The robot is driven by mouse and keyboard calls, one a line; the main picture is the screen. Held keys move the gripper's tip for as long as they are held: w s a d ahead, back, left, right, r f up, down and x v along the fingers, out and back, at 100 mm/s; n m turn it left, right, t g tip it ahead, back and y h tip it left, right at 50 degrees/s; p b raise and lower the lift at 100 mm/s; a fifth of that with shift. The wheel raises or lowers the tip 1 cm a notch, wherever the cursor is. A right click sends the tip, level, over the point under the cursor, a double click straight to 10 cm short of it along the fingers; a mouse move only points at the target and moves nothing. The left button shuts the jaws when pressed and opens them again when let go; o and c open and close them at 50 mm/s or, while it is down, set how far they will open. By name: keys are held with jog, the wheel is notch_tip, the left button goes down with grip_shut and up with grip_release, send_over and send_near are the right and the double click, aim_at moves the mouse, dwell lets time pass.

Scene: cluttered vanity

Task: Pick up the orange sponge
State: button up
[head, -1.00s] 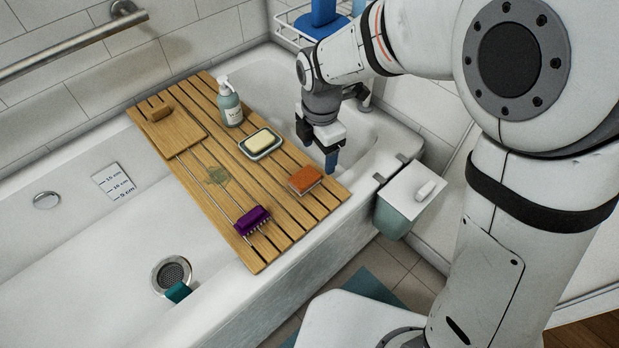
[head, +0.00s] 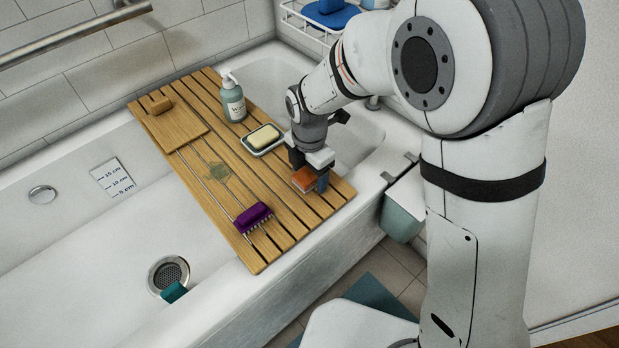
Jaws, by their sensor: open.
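The orange sponge (head: 304,179) lies on the right end of the wooden slatted bath board, partly hidden by my gripper. My gripper (head: 310,178) points down at the sponge, with a blue fingertip showing at the sponge's right side. The jaws are open. The other finger is hard to make out, and I cannot tell whether either finger touches the sponge. The sponge appears to rest on the board.
The wooden board (head: 291,228) spans the white tub. A soap dish with yellow soap (head: 264,137) stands close behind the gripper, and a pump bottle (head: 233,98) farther back. A purple brush (head: 253,217) lies left of the sponge. A grey-green bin (head: 403,212) hangs at the right.

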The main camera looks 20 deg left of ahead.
aim_at(309, 174)
jog(key=shift+c, duration=0.3)
jog(key=c, duration=1)
notch_tip(309, 174, up, 10)
jog(key=p, duration=0.3)
jog(key=o, duration=0.4)
jog(key=c, duration=0.3)
jog(key=shift+s, duration=0.1)
